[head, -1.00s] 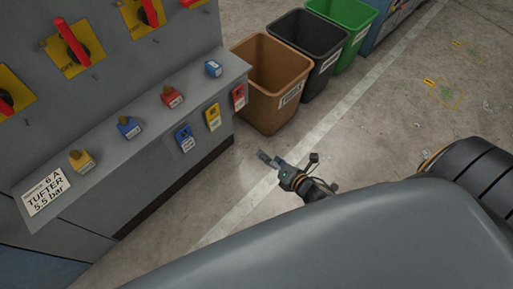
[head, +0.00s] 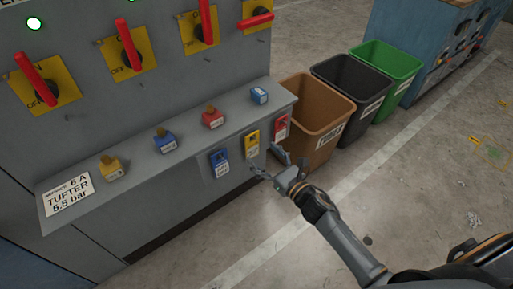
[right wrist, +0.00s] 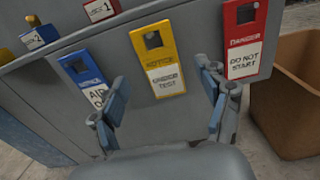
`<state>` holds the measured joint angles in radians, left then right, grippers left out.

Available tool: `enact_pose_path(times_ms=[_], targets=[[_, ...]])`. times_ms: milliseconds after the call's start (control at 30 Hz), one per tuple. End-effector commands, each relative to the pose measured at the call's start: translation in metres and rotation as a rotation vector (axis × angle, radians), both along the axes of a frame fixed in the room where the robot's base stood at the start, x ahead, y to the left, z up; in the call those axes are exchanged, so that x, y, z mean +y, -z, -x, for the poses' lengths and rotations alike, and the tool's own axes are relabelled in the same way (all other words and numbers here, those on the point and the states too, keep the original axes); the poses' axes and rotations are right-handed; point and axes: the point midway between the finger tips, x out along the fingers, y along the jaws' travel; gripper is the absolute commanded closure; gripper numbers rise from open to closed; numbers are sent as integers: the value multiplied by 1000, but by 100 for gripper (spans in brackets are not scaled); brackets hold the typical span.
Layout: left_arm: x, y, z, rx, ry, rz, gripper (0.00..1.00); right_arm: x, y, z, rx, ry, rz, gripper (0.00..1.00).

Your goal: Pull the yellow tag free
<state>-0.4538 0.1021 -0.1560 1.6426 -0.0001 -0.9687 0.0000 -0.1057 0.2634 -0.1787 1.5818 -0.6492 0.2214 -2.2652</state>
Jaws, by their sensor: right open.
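The yellow tag (head: 252,144) hangs on the front of the grey cabinet's ledge, between a blue tag (head: 219,162) and a red tag (head: 281,127). In the right wrist view the yellow tag (right wrist: 161,58) reads "NOTICE UNDER TEST" and has a square hole near its top. My right gripper (head: 268,163) is open just in front of and below the tags. In the right wrist view its two fingers (right wrist: 164,100) stand apart, with the yellow tag beyond the gap. I see no contact with the tag. My left gripper is not in view.
Beside the yellow tag, the blue tag (right wrist: 90,80) and the red "DO NOT START" tag (right wrist: 243,40) hang close by. Several small coloured blocks sit on the ledge (head: 140,165). A brown bin (head: 318,105) stands right of the cabinet.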

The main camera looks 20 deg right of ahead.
Motion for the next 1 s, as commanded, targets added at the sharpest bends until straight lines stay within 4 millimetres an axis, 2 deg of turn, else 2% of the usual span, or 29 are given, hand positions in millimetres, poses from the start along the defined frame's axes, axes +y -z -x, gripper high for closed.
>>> enact_pose_path(times_ms=[100, 300, 667, 900, 967, 1000], targets=[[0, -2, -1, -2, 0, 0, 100, 7, 0, -19, -1, 0, 0, 25], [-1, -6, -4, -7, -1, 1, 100, 13, 0, -36, 1, 0, -2, 25], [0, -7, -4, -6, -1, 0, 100, 15, 1, -40, 2, 0, -2, 25], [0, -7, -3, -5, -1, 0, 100, 15, 1, -40, 2, 0, -2, 73], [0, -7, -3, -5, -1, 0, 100, 15, 1, -40, 2, 0, -2, 82], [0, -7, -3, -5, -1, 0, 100, 15, 1, -40, 2, 0, -2, 57]])
